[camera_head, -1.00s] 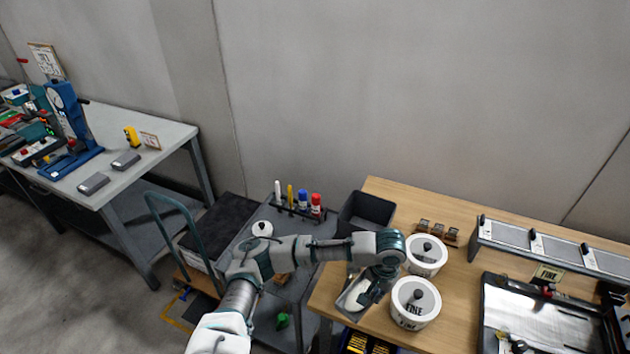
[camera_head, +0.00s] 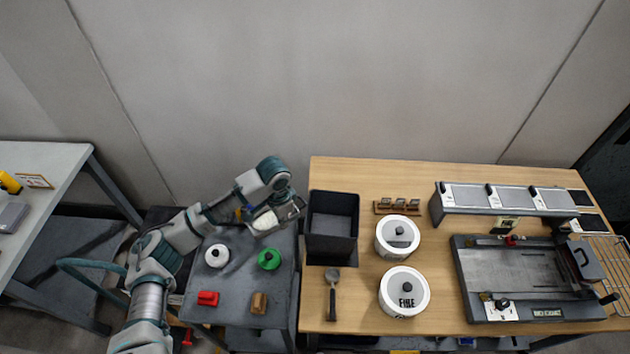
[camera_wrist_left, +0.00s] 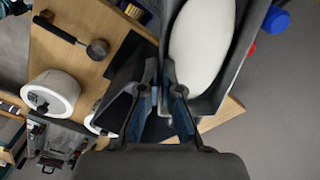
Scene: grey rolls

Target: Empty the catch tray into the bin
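My left gripper (camera_head: 287,203) holds the grey catch tray (camera_wrist_left: 246,62) in the air, above the grey cart and just left of the black bin. In the left wrist view the fingers (camera_wrist_left: 161,72) close on the tray's near wall. A smooth white heap (camera_wrist_left: 202,45) lies in the tray; it also shows in the head view (camera_head: 265,221). The open black bin (camera_head: 332,243) stands upright on the left end of the wooden table. The tray is beside the bin, not over it. My right gripper is not in view.
The cart (camera_head: 238,288) holds a white-lidded pot (camera_head: 217,256), a green round item (camera_head: 269,259) and a red block (camera_head: 208,298). Right of the bin are two white pots (camera_head: 397,237) (camera_head: 404,292); a scoop (camera_head: 332,292) lies in front of it.

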